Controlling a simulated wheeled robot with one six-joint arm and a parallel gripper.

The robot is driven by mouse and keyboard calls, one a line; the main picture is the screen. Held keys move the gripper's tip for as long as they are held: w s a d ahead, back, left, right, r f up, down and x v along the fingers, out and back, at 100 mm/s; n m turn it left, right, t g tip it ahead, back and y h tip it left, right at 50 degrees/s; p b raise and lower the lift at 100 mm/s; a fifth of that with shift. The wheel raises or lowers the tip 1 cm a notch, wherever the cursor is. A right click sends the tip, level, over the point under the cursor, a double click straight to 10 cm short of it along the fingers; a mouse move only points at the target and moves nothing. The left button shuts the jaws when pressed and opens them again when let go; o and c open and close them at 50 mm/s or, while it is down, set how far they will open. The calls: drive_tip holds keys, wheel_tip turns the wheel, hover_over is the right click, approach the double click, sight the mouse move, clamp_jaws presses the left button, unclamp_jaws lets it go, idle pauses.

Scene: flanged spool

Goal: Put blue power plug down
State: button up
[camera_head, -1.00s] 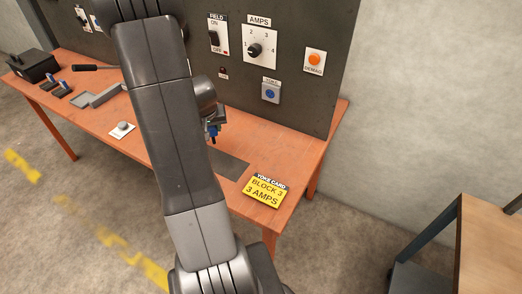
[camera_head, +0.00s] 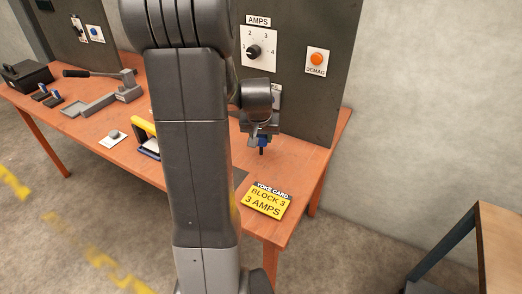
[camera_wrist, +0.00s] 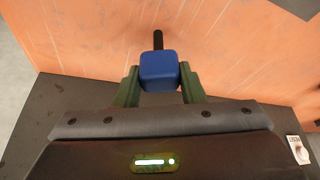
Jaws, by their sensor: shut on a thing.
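The blue power plug (camera_wrist: 158,70) sits between the two fingers of my gripper (camera_wrist: 160,84) in the wrist view, with a dark pin or cable end sticking out beyond it. My gripper is shut on the plug. In the head view the plug (camera_head: 262,142) hangs below my gripper (camera_head: 262,135), over the right part of the orange bench (camera_head: 314,160). It looks above the bench top, though the exact gap is hard to tell. My arm hides part of the bench.
A yellow yoke card (camera_head: 266,201) lies near the bench's front right. A dark upright panel (camera_head: 300,100) with an amps dial (camera_head: 254,51) and an orange demag button (camera_head: 317,59) stands behind. A yellow-handled object (camera_head: 144,127) and a grey knob (camera_head: 115,134) are left of my arm.

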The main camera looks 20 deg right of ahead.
sight(261, 146)
drive_tip(key=shift+f, duration=2.2)
drive_tip(key=shift+b, duration=0.35)
drive_tip(key=shift+f+b, duration=0.55)
drive_tip(key=shift+f, duration=0.05)
drive_tip(key=o, duration=1.1)
drive_tip(key=shift+r, duration=0.1)
